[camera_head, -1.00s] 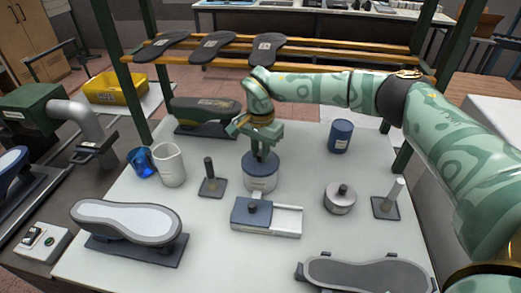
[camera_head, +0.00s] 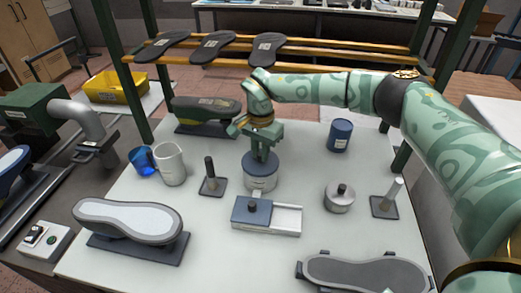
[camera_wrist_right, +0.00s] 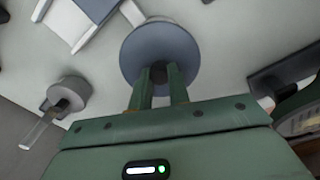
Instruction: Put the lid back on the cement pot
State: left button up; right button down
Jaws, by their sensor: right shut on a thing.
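The cement pot (camera_head: 260,184) is a pale round pot with a label, standing on the white table top. Its blue-grey lid (camera_head: 248,166) sits level at the pot's mouth, and I see no gap between them. My right gripper (camera_head: 263,156) points down from above and is shut on the lid's dark knob. In the right wrist view the gripper (camera_wrist_right: 159,78) has its two fingers on either side of the knob, and the lid (camera_wrist_right: 160,42) shows as a round disc hiding the pot. My left gripper is not in view.
Close in front of the pot is a sliding-lid box (camera_head: 281,220). A post on a base (camera_head: 210,180) stands left, a metal tin (camera_head: 340,198) right, and a blue can (camera_head: 341,135) behind right.

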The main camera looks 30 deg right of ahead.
dwell(0.7)
jog(key=c, duration=0.8)
grip_release()
jog(key=shift+o, duration=0.2)
jog(key=shift+p, duration=0.3)
jog(key=shift+r+p, duration=2.8)
jog(key=shift+r, duration=0.75)
jog(key=shift+f, duration=0.1)
grip_shut()
